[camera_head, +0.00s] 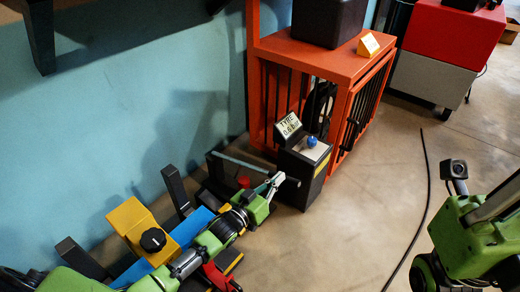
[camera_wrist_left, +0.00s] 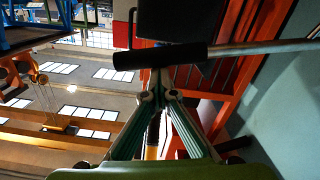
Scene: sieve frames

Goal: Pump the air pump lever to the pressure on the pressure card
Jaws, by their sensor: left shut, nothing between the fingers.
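The air pump lever shows in the head view as a pale bar (camera_head: 240,162) beside the box. In the left wrist view it is a metal rod (camera_wrist_left: 265,47) ending in a black grip (camera_wrist_left: 160,55). My left gripper (camera_head: 277,181) is shut and empty near the lever's end; in the left wrist view its fingertips (camera_wrist_left: 160,80) are just below the grip. Whether they touch it, I cannot tell. The pressure card (camera_head: 289,127) reads "TYRE" with a figure like 0.6 bar. It stands on a dark box (camera_head: 303,178) with a blue ball (camera_head: 311,141).
An orange barred cabinet (camera_head: 310,60) stands behind the box, against the blue wall. A yellow block with a black knob (camera_head: 153,239) lies near my left arm. A black cable (camera_head: 424,200) crosses the open floor. My right arm is at the right edge, its fingers out of view.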

